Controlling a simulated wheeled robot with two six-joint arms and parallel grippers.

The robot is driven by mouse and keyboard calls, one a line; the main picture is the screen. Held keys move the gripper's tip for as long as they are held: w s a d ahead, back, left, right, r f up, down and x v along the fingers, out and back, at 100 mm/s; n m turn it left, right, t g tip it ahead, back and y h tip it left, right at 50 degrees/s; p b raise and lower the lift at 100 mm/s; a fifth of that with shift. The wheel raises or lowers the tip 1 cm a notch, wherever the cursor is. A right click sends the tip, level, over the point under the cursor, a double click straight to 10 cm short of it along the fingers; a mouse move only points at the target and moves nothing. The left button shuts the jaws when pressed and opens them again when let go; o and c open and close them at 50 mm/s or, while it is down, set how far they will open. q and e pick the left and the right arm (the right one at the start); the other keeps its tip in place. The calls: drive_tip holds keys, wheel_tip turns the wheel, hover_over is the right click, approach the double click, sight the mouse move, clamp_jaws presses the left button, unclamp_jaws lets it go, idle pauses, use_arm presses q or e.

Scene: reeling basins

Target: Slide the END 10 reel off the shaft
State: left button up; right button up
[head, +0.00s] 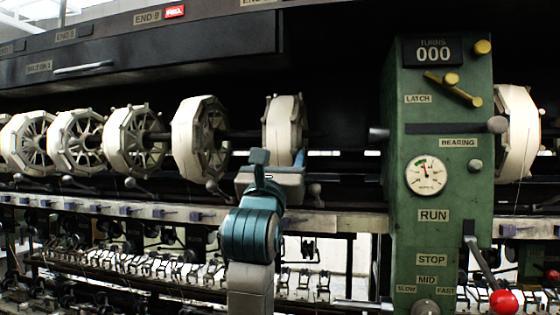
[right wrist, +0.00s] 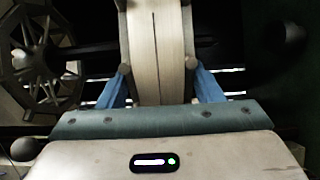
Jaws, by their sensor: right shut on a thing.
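The END 10 reel (head: 284,122), a pale wide-rimmed reel, is the rightmost one left of the green post, seen nearly edge-on. My right gripper (head: 279,157) reaches up from below, with a finger on either side of the reel's lower rim. In the right wrist view the blue fingers are shut on the reel (right wrist: 156,50), which stands upright between them. The dark shaft (head: 240,133) shows between this reel and its left neighbour. Whether the shaft still passes through the held reel is too dark to tell. My left gripper is out of view.
Several more reels (head: 200,138) hang in a row to the left. The green post (head: 440,200) with gauge, latch and red-knobbed lever stands to the right, with a grey bearing end (head: 378,134) facing the reel. A dark gap lies between. A rail (head: 100,207) with small levers runs below.

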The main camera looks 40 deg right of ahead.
drive_tip(key=shift+r+p, duration=0.35)
drive_tip(key=shift+r, duration=0.1)
idle(0.4)
